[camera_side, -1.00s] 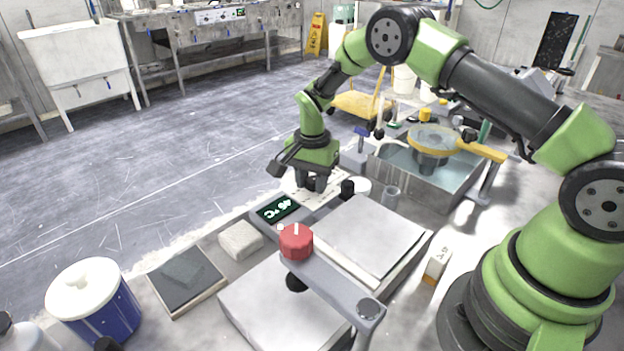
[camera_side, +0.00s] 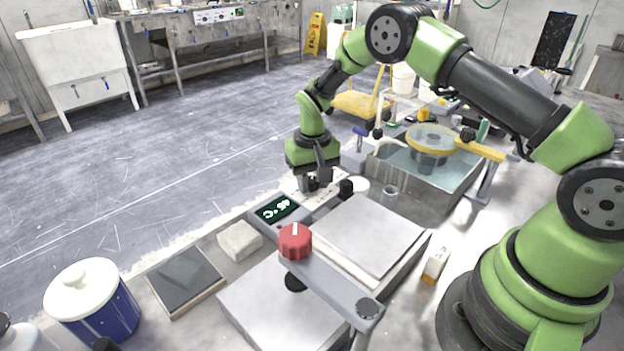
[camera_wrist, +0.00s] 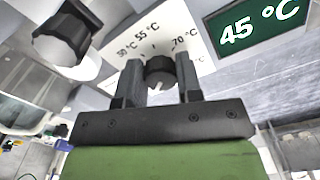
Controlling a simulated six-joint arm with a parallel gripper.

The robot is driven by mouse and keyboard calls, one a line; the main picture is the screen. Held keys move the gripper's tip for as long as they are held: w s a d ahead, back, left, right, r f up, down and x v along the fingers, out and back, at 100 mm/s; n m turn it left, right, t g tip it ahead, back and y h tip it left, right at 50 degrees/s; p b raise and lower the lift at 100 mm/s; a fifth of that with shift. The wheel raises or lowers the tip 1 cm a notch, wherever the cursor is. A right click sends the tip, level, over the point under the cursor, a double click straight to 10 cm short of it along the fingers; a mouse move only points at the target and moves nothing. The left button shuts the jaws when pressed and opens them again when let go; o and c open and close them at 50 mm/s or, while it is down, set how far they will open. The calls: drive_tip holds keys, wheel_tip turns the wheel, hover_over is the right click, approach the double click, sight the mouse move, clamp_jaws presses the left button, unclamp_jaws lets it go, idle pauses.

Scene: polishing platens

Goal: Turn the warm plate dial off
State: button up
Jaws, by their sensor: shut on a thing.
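The warm plate dial (camera_wrist: 160,72) is a small black knob with a white pointer mark, on a white scale card (camera_wrist: 150,42) reading 50, 55 and 70 °C. In the wrist view the pointer faces the bottom, toward my gripper body. My gripper (camera_wrist: 161,82) is shut on the dial, one finger on each side. In the side view my gripper (camera_side: 313,184) points down over the card and mostly hides the dial. The display (camera_side: 277,209) is lit green; the wrist view shows its screen (camera_wrist: 258,25) reading 45 °C. The warm plate (camera_side: 368,232) has a flat grey top.
A second black knob (camera_side: 346,187) stands close beside my gripper; the wrist view also shows it (camera_wrist: 66,38). A red knob (camera_side: 295,241) sits on a grey bar nearer the camera. A water basin (camera_side: 455,190) with a yellow-rimmed disc stands behind right.

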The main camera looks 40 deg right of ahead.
sight(313, 180)
drive_tip(key=shift+n, duration=0.7)
drive_tip(key=o, duration=0.9)
drive_tip(key=shift+o, duration=0.2)
wheel_tip(313, 180, up, 10)
drive_tip(key=shift+r, duration=0.1)
